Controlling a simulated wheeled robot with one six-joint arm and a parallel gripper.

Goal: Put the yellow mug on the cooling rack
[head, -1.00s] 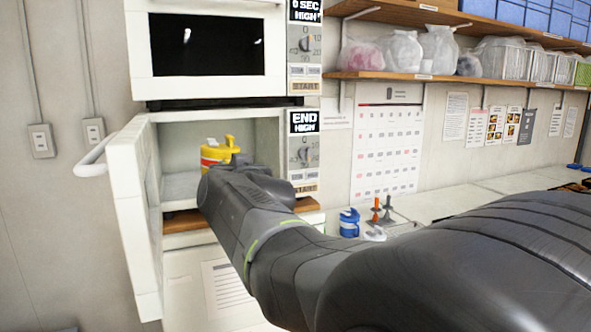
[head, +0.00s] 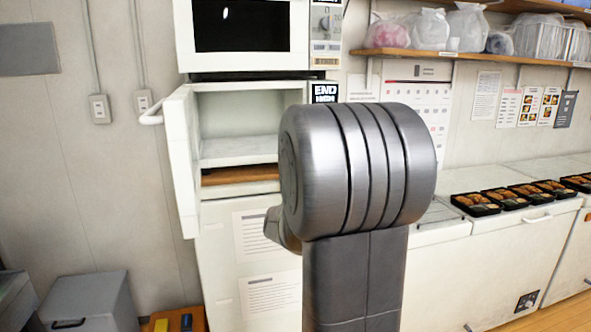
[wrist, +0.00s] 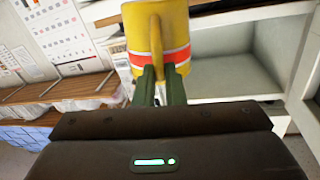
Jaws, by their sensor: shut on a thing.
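The yellow mug (wrist: 136,30), with a red and white band, shows in the wrist view at the top centre. My gripper (wrist: 160,76) is shut on it, with its two green fingers at the handle. The mug is held clear in front of the open lower microwave. In the head view, my arm hides both the mug and the gripper. I do not see a cooling rack in either current view.
The lower microwave (head: 240,151) is open and empty where visible, its door (head: 184,165) swung out left. Bento trays (head: 475,204) line the white counter at right. A grey bin (head: 88,300) stands at lower left. A shelf (head: 450,56) holds bags.

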